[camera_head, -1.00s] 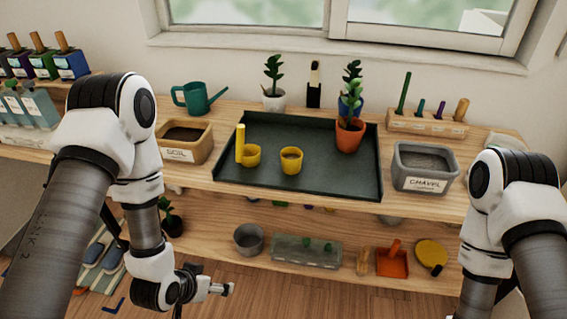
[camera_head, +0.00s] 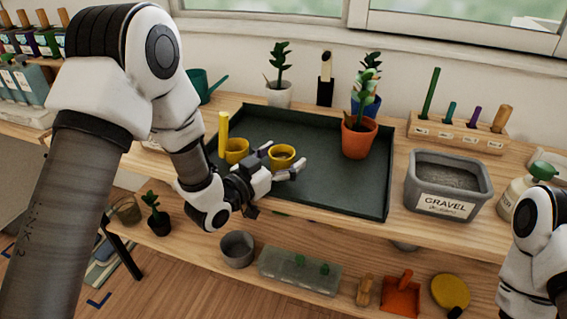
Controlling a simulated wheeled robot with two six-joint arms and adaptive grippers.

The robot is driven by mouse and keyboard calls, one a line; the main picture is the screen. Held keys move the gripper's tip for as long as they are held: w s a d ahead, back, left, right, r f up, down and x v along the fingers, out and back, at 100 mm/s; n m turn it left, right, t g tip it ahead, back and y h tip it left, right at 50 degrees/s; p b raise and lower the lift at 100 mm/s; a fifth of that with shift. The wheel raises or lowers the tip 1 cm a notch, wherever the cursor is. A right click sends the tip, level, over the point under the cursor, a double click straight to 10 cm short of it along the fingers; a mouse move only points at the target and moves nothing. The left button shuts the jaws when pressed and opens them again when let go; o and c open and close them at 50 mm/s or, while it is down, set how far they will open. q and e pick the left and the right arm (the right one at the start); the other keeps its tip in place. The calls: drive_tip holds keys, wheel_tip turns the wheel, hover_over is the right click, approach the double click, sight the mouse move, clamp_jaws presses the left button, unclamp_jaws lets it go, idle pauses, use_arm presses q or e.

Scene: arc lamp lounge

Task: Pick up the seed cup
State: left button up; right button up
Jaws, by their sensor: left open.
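The likely seed cup (camera_head: 282,153), a small yellow cup with brown contents, stands upright on the dark tray (camera_head: 345,187). My left gripper (camera_head: 280,163) is open at the tray's front edge, with its fingers pointing right and reaching beside the cup's front and left. I cannot tell whether they touch it. A yellow scoop with an upright handle (camera_head: 236,150) stands just left of the cup, behind the gripper. My right gripper is out of view; only part of that arm shows at the right edge.
A terracotta pot with a plant (camera_head: 358,138) stands on the tray's right side. A gravel bin (camera_head: 447,185) is right of the tray, with a tool rack (camera_head: 458,135) behind it. A teal watering can (camera_head: 204,86) is at the back left.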

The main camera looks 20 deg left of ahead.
use_arm(q)
drive_tip(key=shift+s+r, duration=0.15)
drive_tip(key=shift+s, duration=0.05)
drive_tip(key=shift+w, duration=0.1)
drive_tip(key=c, duration=1.4)
drive_tip(key=shift+a, duration=0.1)
